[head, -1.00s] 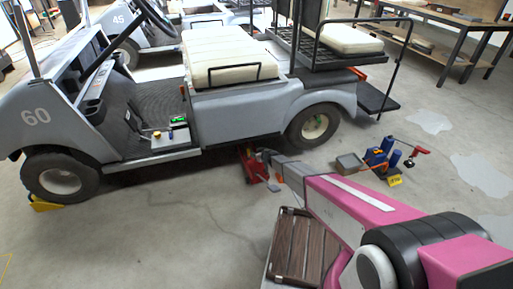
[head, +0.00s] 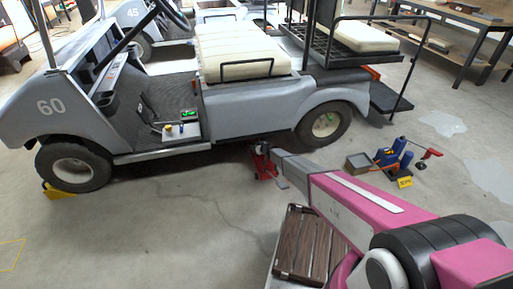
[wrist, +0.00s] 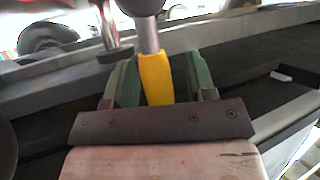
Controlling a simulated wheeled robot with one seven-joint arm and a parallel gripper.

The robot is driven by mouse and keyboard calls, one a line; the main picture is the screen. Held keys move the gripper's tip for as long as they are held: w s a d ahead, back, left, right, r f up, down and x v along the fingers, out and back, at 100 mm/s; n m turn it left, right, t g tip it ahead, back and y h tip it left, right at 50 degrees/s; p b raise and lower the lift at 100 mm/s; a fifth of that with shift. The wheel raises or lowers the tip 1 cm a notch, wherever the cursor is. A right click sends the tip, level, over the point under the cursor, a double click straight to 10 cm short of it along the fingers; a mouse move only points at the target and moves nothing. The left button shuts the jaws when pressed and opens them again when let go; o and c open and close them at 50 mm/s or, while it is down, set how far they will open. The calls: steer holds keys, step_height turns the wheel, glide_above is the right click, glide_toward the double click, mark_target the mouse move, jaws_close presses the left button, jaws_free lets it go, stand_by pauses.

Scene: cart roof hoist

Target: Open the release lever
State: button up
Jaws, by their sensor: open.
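A red jack (head: 264,167) stands on the floor at the cart's lower edge, just ahead of the rear wheel. My gripper (head: 262,148) is right at it in the head view, and my wrist partly hides both. In the wrist view my gripper (wrist: 160,78) is open, with one green finger pad on each side of a yellow-sleeved handle (wrist: 156,80) on a metal shaft. Whether the pads touch the sleeve I cannot tell. I cannot confirm that this handle is the release lever.
The grey cart (head: 245,108) stands over the jack, with a yellow wedge (head: 57,190) at its front wheel. Blue jacks (head: 392,157) and a grey tray (head: 358,163) stand on the floor to the right.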

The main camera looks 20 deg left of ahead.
jaws_close()
